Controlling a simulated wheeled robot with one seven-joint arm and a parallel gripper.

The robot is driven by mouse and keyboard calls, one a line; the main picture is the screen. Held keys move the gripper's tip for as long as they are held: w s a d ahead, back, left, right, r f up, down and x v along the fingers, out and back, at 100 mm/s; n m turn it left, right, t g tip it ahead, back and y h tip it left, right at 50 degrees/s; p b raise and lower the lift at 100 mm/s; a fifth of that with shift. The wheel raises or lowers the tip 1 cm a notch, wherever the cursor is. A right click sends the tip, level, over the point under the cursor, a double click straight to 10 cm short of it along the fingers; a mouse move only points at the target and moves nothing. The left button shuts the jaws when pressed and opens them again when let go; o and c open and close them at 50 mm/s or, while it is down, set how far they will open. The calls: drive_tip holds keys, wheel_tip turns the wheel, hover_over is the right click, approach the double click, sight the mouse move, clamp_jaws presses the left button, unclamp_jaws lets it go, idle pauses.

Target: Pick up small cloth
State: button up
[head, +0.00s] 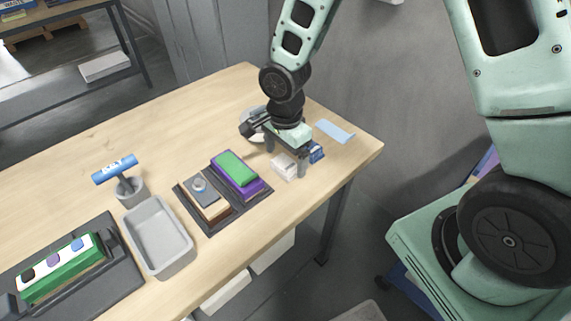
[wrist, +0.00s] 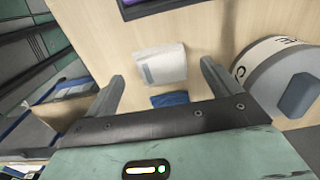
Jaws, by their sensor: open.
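A small white folded cloth (head: 284,166) lies on the wooden table near its right end. It also shows in the wrist view (wrist: 160,65), with a grey patch on its left side. My gripper (head: 286,160) points down over it, fingers open on either side and nothing held. In the wrist view my gripper (wrist: 162,74) has the white cloth between and a little beyond its fingertips. Whether the fingers touch the cloth or the table, I cannot tell. A blue item (head: 317,152) lies right beside it, partly hidden by my gripper; it shows in the wrist view (wrist: 170,99).
A light blue flat sheet (head: 336,131) lies near the table's right corner. A white round container (wrist: 275,75) stands close to one finger. A dark tray (head: 212,226) with purple and brown blocks lies left of the cloth. A grey bin (head: 158,237) stands farther left.

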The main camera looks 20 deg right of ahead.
sight(285, 163)
drive_tip(key=shift+f, duration=1.25)
drive_tip(key=c, duration=1.1)
drive_tip(key=shift+o, duration=0.2)
wheel_tip(285, 163, up, 10)
drive_tip(key=shift+b, duration=0.3)
drive_tip(key=shift+o, duration=0.5)
